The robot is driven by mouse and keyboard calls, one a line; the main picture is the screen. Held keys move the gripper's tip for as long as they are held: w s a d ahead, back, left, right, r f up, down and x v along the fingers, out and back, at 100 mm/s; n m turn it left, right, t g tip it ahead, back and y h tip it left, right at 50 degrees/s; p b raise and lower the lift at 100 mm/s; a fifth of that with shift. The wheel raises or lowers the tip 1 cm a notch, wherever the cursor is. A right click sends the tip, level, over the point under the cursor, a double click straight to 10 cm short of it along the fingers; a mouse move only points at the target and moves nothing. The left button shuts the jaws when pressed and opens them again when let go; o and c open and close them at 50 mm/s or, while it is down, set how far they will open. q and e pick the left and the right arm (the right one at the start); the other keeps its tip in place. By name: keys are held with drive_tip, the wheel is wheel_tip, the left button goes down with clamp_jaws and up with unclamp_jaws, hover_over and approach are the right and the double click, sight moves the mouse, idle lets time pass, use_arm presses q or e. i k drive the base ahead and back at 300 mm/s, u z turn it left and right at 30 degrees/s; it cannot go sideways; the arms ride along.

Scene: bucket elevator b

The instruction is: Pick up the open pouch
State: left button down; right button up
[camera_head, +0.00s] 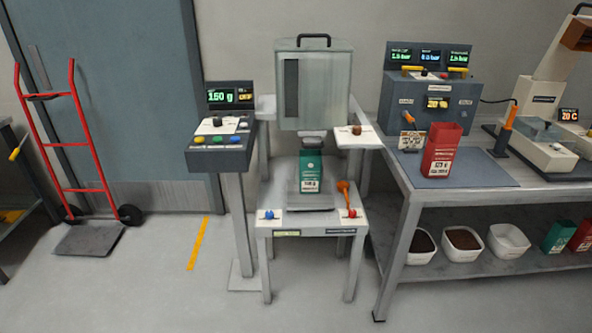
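A green pouch (311,170) with a white label stands upright on the platform (313,209) of the filling stand, directly under the spout (313,141). Its top edge is partly hidden by the spout, so I cannot tell whether it is open. A red pouch (441,151) with a white label stands upright on the blue-grey mat (461,177) of the right bench, and its top looks open. Neither of my grippers is in view, and nothing is seen touching either pouch.
An orange scoop-like tool (345,194) and small knobs sit on the stand. A control post (222,150) is left of it. Bowls (462,243) and more pouches (559,236) fill the bench's lower shelf. A red hand truck (81,150) stands left. Front floor is clear.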

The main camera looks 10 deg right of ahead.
sight(310, 160)
drive_tip(key=u, duration=0.7)
drive_tip(key=i, duration=1.3)
drive_tip(key=z, duration=0.25)
drive_tip(key=i, duration=1.1)
drive_tip(key=z, duration=1.05)
drive_tip(key=i, duration=0.2)
drive_tip(key=z, duration=0.25)
